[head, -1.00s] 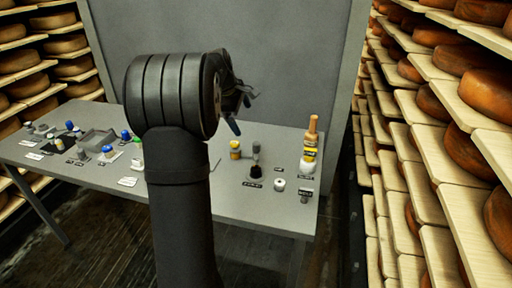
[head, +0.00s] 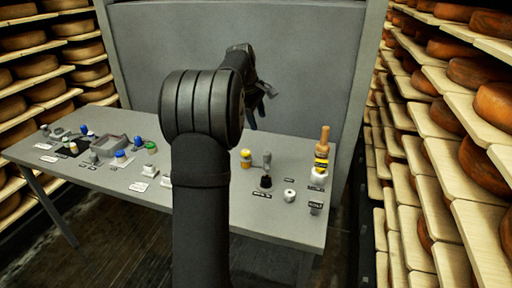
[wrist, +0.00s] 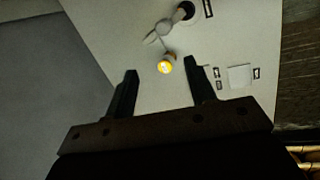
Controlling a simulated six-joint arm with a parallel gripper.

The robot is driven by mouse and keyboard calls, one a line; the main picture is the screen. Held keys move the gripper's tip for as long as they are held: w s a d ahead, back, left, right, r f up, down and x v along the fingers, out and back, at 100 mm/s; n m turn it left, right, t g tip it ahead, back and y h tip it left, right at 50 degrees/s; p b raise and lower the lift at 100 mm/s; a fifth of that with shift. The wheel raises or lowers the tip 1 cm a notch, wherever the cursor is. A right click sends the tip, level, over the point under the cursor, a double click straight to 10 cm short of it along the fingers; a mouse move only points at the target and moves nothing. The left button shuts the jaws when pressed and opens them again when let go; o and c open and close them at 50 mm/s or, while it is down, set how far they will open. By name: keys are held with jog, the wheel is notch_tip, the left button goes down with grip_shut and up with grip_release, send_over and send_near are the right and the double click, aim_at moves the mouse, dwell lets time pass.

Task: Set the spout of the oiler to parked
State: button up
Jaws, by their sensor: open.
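A small grey upright piece with a dark base (head: 266,182) stands on the right half of the table. It looks like the oiler, but I cannot be sure. In the wrist view its grey top (wrist: 163,28) has a thin arm pointing left, which may be the spout; its setting is too small to read. A yellow-topped piece (head: 246,158) stands close to its left, and it also shows in the wrist view (wrist: 165,68). My gripper (head: 259,106) is open and empty, above the table's back part. In the wrist view its fingers (wrist: 161,68) are spread apart.
A white round piece (head: 290,195) lies nearer. Several small fixtures and a grey tray (head: 110,146) fill the left half. A grey panel (head: 300,60) rises behind. Cheese shelves flank both sides.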

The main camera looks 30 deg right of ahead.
aim_at(267, 152)
jog(key=d+m+y, duration=0.2)
jog(key=d+y, duration=0.1)
jog(key=d, duration=0.1)
jog(key=shift+g, duration=0.3)
jog(key=f, duration=1.6)
jog(key=shift+w+d+f, duration=0.1)
jog(key=shift+d+f, duration=0.1)
jog(key=shift+f, duration=0.05)
grip_shut()
